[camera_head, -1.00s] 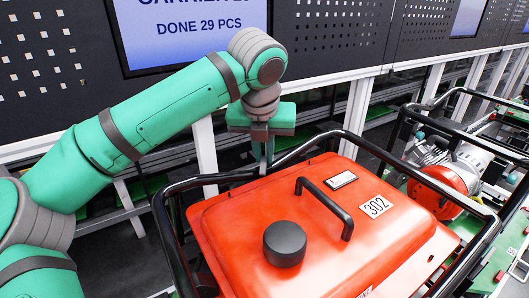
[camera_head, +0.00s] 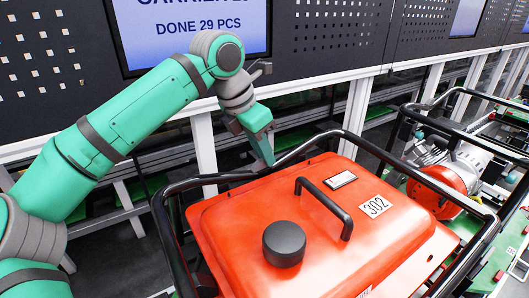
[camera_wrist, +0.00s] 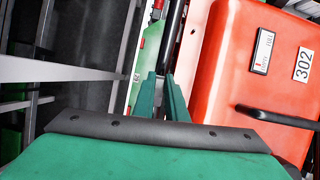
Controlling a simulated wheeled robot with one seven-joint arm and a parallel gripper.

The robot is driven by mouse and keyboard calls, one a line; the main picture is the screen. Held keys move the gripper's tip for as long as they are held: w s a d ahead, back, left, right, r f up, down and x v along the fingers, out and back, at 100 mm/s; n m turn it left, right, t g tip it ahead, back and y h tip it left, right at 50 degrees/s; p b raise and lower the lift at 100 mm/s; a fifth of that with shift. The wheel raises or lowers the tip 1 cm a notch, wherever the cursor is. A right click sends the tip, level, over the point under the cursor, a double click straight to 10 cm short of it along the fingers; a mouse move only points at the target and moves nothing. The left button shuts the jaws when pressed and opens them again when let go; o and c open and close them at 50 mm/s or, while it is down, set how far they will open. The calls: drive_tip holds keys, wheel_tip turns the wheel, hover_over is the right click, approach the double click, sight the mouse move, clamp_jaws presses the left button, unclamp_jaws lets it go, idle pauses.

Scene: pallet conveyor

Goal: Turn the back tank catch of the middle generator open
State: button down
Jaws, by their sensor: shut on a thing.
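The generator with the orange-red tank (camera_head: 250,220) and the label 302 fills the lower middle of the head view. Its tank also shows at the right of the wrist view (camera_wrist: 235,70). My gripper (camera_head: 268,160) points down at the tank's back edge, by the black frame tube. In the wrist view, my gripper's two green fingers (camera_wrist: 163,85) are close together beside the tank edge. The back tank catch is hidden between and behind the fingers. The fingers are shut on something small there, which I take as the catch.
A black frame tube (camera_head: 170,225) runs around the tank. A black cap (camera_head: 284,243) and a black handle (camera_head: 325,207) stand on its top. Another generator (camera_head: 450,180) without a tank cover stands at the right. A dark panel wall with screens (camera_head: 200,30) stands behind.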

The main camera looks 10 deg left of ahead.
drive_tip(key=shift+m, duration=0.6)
drive_tip(key=c, duration=1.8)
unclamp_jaws()
drive_tip(key=shift+g, duration=0.3)
drive_tip(key=v, duration=1)
drive_tip(key=shift+a+r, duration=0.2)
drive_tip(key=shift+r, duration=0.15)
drive_tip(key=shift+s, duration=0.1)
